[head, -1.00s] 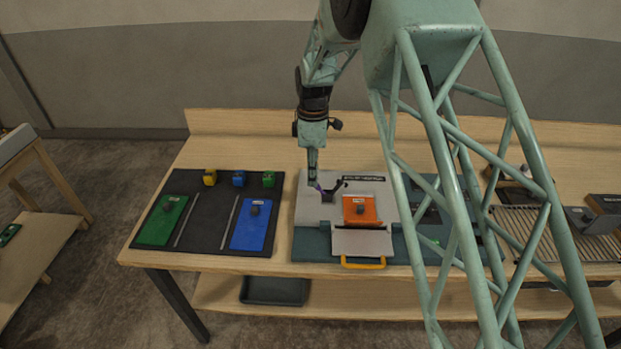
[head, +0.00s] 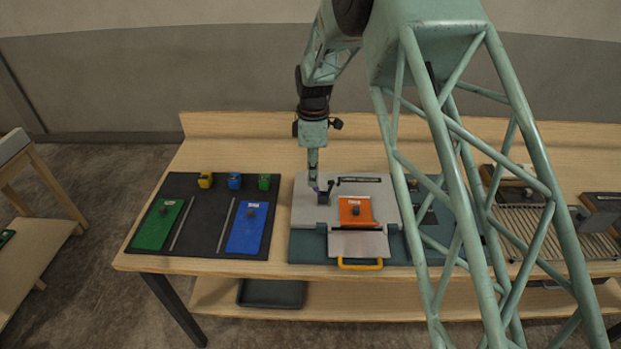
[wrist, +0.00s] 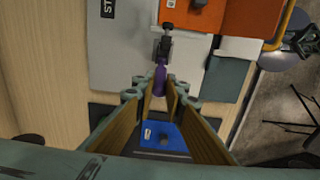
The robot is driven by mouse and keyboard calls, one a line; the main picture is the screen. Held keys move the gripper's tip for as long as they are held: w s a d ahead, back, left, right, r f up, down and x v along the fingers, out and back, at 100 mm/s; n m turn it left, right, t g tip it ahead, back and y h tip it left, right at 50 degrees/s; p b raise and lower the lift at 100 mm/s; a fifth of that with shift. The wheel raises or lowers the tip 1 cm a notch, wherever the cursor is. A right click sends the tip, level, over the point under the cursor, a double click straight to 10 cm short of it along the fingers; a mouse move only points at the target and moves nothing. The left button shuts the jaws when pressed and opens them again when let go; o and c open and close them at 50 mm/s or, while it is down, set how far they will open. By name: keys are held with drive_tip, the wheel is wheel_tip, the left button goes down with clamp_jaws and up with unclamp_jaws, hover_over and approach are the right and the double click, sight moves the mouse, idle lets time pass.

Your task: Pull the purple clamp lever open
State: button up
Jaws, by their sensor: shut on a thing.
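The purple clamp lever (wrist: 159,80) shows in the wrist view between my fingertips. My gripper (wrist: 158,92) is shut on its end. The lever joins a dark clamp body (wrist: 163,46) on the light grey plate (wrist: 122,60). In the head view my gripper (head: 313,182) points straight down at the dark clamp (head: 323,198), left of the orange panel. Only a small bit of purple shows there, because my fingers cover most of the lever. The lever's exact angle is hard to read.
The orange panel (head: 356,211) and a yellow handle (head: 360,265) lie right and front of the clamp. A black mat (head: 207,220) with green and blue panels and small coloured blocks lies left. A grill-like rack (head: 520,225) stands right. My lattice column hides part of the console.

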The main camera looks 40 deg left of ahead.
drive_tip(key=shift+w+d, duration=0.1)
drive_tip(key=shift+d, duration=0.05)
idle(0.3)
drive_tip(key=shift+w+d+r, duration=0.15)
drive_tip(key=shift+w+d, duration=0.1)
drive_tip(key=shift+d, duration=0.15)
drive_tip(key=o, duration=1.4)
wheel_tip(320, 180, up, 7)
drive_tip(key=p, duration=0.2)
drive_tip(key=shift+r, duration=0.1)
idle(0.6)
